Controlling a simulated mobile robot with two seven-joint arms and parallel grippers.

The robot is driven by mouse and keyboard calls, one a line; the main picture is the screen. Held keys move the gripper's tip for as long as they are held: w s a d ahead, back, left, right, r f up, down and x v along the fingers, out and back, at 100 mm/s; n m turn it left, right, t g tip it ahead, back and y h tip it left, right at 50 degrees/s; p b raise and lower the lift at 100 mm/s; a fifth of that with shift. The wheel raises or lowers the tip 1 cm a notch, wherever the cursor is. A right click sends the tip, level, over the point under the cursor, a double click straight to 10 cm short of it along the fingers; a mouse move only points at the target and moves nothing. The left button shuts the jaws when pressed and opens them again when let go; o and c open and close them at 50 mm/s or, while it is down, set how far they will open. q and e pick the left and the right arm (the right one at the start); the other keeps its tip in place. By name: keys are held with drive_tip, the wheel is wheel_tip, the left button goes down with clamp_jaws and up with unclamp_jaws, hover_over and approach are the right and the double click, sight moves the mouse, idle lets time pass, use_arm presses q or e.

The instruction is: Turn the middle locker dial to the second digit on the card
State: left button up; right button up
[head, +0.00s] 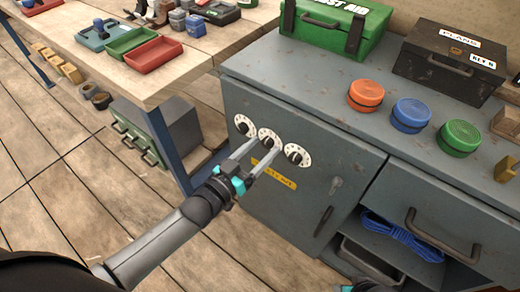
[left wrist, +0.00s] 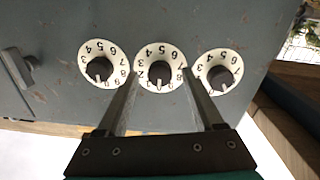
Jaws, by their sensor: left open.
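Three white dials with black knobs sit in a row on the grey locker door (head: 232,188). The middle dial (head: 268,136) also shows in the left wrist view (left wrist: 160,50), upside down, its pale pointer toward the picture's bottom. My left gripper (head: 266,147) is open in front of it. In the left wrist view its fingers (left wrist: 160,78) stand on either side of the middle knob, with a gap each side; contact with the face is unclear. A yellow card (head: 274,176) is below the dials; its writing is too small to read. Only a sliver of my right gripper (head: 358,286) shows.
The outer dials (head: 244,125) and (head: 297,155) are close beside the fingers. A door handle (head: 324,221) is lower right. Orange, blue and green round containers (head: 366,95) and a green first aid box (head: 330,30) stand on the cabinet top. A wooden workbench (head: 180,75) is at left.

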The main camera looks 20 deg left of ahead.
use_arm(q)
clamp_jaws()
idle(0.5)
drive_tip(key=shift+m+p, duration=0.55)
drive_tip(key=shift+m, duration=0.15)
drive_tip(key=m+p, duration=0.2)
drive_tip(key=m, duration=0.3)
drive_tip(key=shift+r+p, duration=0.1)
drive_tip(key=shift+p, duration=0.25)
drive_tip(key=m+p, duration=0.1)
drive_tip(key=m, duration=0.2)
drive_tip(key=shift+m, duration=2.2)
use_arm(e)
drive_tip(key=s+d+f, duration=0.3)
drive_tip(key=s+f, duration=0.2)
drive_tip(key=f, duration=0.4)
drive_tip(key=shift+s+d+g, duration=0.2)
drive_tip(key=shift+s+g, duration=0.1)
drive_tip(key=shift+g, duration=0.1)
drive_tip(key=shift+s+f, duration=0.1)
